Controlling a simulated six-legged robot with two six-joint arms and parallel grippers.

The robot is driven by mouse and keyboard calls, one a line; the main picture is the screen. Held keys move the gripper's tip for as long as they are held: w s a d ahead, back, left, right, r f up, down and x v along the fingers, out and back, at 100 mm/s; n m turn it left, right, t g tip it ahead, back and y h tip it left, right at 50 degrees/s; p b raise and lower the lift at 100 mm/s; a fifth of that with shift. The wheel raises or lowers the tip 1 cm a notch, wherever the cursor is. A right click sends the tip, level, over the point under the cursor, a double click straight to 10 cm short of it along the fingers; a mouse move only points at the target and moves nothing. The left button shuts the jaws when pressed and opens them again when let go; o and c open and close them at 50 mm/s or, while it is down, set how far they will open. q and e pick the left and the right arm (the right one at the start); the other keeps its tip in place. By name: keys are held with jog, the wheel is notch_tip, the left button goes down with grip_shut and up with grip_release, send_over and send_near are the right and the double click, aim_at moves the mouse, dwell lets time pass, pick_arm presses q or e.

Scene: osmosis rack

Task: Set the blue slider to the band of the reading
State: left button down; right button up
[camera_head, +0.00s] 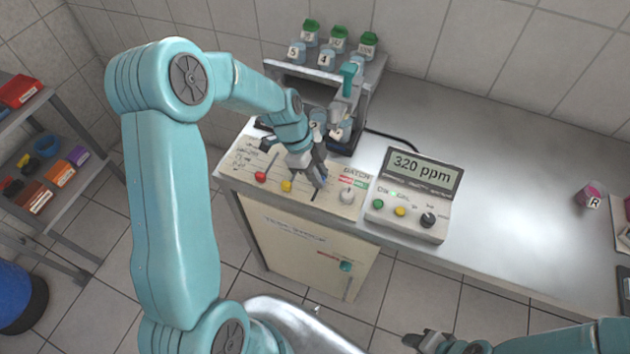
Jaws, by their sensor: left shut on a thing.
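The control panel (333,205) on the bench has a red slider (261,177) and a yellow slider (287,186). My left gripper (318,180) reaches down to the panel just right of the yellow slider, over a third slot. It is shut on the knob there, which fits the blue slider; the fingers hide the knob and its colour. The meter (422,172) right of the panel reads 320 ppm. My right gripper (425,340) is low at the bottom edge, away from the bench; its jaw opening is unclear.
A pink-topped jar (590,195) marked R stands far right. The bench between meter and jar is clear. Shelves (60,170) stand at the left.

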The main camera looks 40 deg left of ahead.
pick_arm(q)
jog(key=shift+w+r, duration=0.15)
jog(key=shift+w, duration=0.05)
jog(key=c, duration=1.3)
grip_release()
jog(key=shift+o, duration=1.3)
jog(key=shift+s, duration=0.25)
jog(key=shift+a+r, duration=0.1)
jog(key=shift+r, duration=0.05)
jog(key=b+v, duration=0.2)
jog(key=v, duration=1.4)
